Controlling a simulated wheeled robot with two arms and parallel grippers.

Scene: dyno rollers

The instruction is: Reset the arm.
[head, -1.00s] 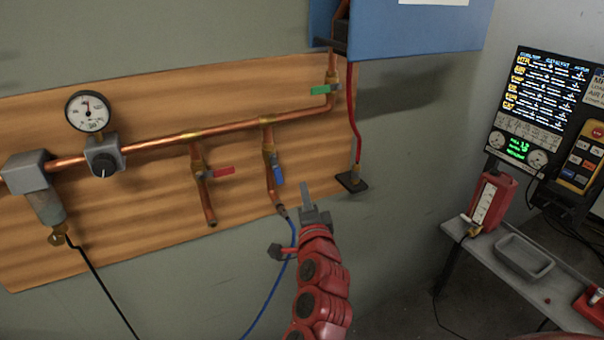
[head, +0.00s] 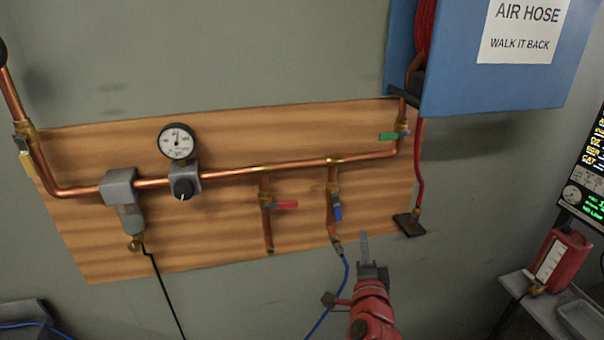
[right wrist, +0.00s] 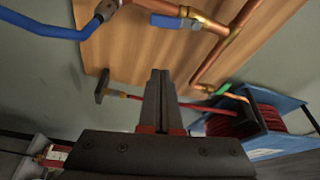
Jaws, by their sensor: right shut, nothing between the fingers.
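My right gripper (head: 365,250) is shut and empty. It points up in front of the lower right part of the wooden board, just right of the blue hose's fitting. In the right wrist view my right gripper's fingers (right wrist: 160,85) are together with nothing between them. The blue-handled valve (head: 337,212) is up and to the left of it in the head view, and it also shows in the right wrist view (right wrist: 178,22). The gripper looks apart from the valve and the hose. My left gripper is not in view.
The wooden board (head: 100,225) carries copper pipe, a gauge (head: 177,141), a red-handled valve (head: 286,205) and a green-handled valve (head: 390,136). A blue hose (head: 335,290) hangs below. A blue hose-reel box (head: 460,85) juts out at upper right. A side shelf (head: 530,305) stands at right.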

